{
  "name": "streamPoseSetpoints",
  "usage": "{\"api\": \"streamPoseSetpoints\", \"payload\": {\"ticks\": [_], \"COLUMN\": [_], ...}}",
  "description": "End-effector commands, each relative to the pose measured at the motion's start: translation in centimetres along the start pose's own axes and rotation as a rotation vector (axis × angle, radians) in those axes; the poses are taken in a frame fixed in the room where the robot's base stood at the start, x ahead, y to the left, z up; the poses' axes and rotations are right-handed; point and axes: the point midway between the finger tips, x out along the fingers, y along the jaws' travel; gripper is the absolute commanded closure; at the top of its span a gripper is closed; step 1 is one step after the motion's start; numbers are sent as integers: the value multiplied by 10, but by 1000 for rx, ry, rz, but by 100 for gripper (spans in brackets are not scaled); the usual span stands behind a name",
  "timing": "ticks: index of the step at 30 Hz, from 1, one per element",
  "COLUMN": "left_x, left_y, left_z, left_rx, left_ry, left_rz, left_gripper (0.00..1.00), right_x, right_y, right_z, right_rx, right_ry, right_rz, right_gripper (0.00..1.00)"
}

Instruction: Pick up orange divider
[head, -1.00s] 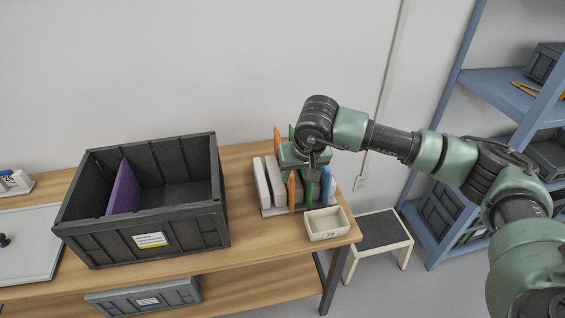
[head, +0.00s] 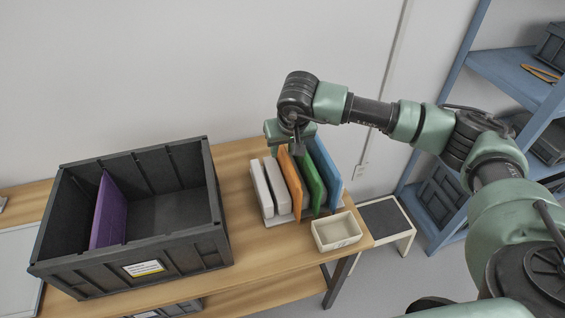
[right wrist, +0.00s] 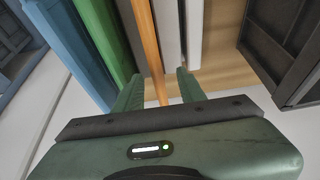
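The orange divider (head: 290,180) stands upright in a rack between a white divider (head: 275,186) and a green divider (head: 310,183). My right gripper (head: 291,150) is at the orange divider's far upper end. In the right wrist view its two fingers (right wrist: 158,92) are apart, with the orange divider (right wrist: 149,45) running between them. I see gaps on both sides, so it does not look clamped. The gripper partly hides the divider's far end in the head view. My left gripper is not in view.
A blue divider (head: 325,166) and another white divider (head: 260,186) share the rack. A dark crate (head: 130,262) holding a purple divider (head: 109,212) stands at left. A small cream tray (head: 337,232) sits before the rack, near the table's right end. Shelving (head: 500,80) is at right.

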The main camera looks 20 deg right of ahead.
Motion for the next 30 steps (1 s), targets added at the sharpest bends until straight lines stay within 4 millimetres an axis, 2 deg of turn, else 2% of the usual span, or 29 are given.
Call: {"api": "streamPoseSetpoints", "payload": {"ticks": [8,12,15,22,26,27,30], "left_x": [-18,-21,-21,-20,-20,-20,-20], "left_y": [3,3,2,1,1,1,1], "left_z": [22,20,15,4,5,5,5], "left_rx": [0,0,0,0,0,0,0], "left_ry": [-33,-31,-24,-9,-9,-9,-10], "left_rz": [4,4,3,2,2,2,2], "left_gripper": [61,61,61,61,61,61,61], "right_x": [34,54,61,63,63,62,62], "right_y": [3,3,4,3,4,4,4], "right_z": [4,5,5,5,5,5,5], "right_rx": [0,0,0,-1,-1,-1,-1], "right_ry": [-5,-2,-1,0,0,0,1], "right_rz": [2,0,0,-1,0,0,0], "right_gripper": [60,60,60,60,96,100,100]}}
